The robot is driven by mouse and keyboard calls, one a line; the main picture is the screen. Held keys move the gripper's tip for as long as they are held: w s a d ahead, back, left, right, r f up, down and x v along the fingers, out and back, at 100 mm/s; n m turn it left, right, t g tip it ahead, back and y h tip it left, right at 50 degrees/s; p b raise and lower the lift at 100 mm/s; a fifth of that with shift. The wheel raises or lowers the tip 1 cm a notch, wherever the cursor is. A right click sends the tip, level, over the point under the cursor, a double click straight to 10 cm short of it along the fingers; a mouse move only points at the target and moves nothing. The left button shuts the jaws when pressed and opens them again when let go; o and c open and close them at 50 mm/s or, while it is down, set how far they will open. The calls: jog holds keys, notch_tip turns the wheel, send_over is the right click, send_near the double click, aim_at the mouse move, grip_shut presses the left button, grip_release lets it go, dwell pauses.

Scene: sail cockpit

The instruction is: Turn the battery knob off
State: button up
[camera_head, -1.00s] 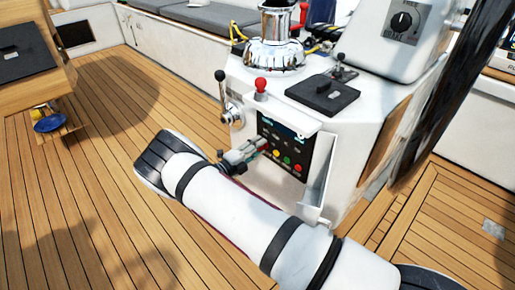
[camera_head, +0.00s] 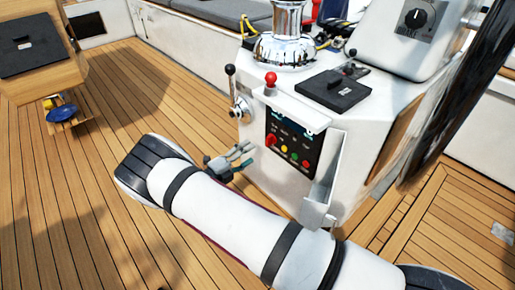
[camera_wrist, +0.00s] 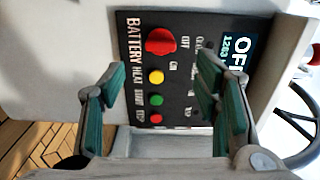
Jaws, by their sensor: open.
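The battery knob (camera_wrist: 160,42) is a red rotary knob on a black panel (camera_wrist: 130,75), beside the word BATTERY and small OFF and ON labels. The knob also shows in the head view (camera_head: 271,140), at the panel's left. A small screen (camera_wrist: 234,48) on the panel shows large letters that look like "OFF", partly covered by a finger. My gripper (camera_wrist: 155,108) is open and empty, its green-padded fingers apart. In the head view my gripper (camera_head: 244,156) is just left of the panel, clear of the knob.
Yellow, green and red buttons (camera_wrist: 156,100) line up beside the knob. A lever with a black ball (camera_head: 231,88) and a red-topped lever (camera_head: 270,80) are above. Open wooden deck lies to the left.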

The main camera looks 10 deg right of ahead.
jog(key=shift+v, duration=1.5)
jog(key=shift+r, duration=0.1)
